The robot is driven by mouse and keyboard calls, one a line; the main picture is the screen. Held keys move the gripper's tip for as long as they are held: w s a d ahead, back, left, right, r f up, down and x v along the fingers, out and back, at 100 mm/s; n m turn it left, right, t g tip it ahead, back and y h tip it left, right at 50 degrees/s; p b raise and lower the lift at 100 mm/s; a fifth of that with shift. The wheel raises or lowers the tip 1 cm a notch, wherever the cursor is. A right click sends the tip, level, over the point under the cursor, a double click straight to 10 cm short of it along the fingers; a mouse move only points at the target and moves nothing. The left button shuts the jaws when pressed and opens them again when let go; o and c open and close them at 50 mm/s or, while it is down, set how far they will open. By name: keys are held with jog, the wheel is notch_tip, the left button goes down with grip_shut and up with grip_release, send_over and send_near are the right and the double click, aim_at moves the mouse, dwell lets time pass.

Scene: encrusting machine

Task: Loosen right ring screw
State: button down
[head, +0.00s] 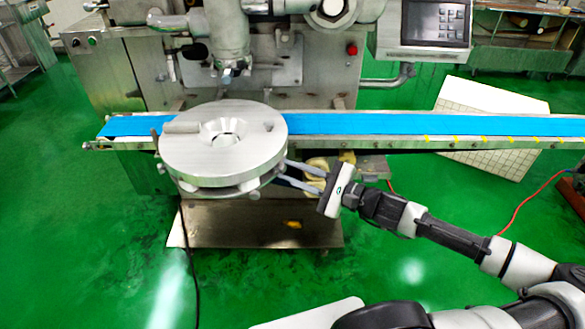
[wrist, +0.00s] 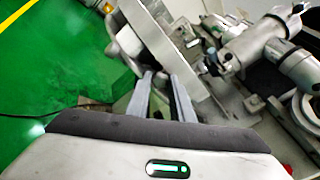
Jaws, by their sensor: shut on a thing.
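A round silver metal ring assembly (head: 223,140) with a central hole sits in front of the blue belt in the head view. Rounded screw heads show around its lower rim, one at the front (head: 254,195). My gripper (head: 282,170) reaches in from the right, its two long grey fingers pointing left at the ring's right side. The fingers are closed on the right ring screw, whose head is mostly hidden at the fingertips. In the wrist view my gripper (wrist: 160,76) has its fingertips against the ring's grey side, and the screw between them is not clearly seen.
A blue conveyor belt (head: 400,125) runs behind the ring, in front of the steel machine (head: 130,65). A nozzle (head: 228,72) hangs above the ring. A control panel (head: 437,25) is at the upper right. The green floor in front is largely free, with a black cable (head: 188,260).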

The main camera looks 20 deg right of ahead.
jog(key=n, duration=0.5)
jog(key=shift+f+n, duration=0.1)
jog(key=shift+n, duration=0.2)
jog(key=n+b, duration=0.2)
jog(key=n, duration=0.4)
jog(key=shift+f+b, duration=0.2)
jog(key=shift+b, duration=0.15)
jog(key=n+b, duration=0.2)
jog(key=n, duration=0.2)
jog(key=shift+f, duration=0.1)
jog(key=n+b, duration=0.3)
jog(key=shift+n, duration=0.3)
jog(key=n+b, duration=0.3)
jog(key=n, duration=0.1)
jog(key=shift+d+n, duration=0.1)
jog(key=shift+n, duration=0.2)
jog(key=c, duration=1.5)
grip_release()
jog(key=shift+c, duration=0.2)
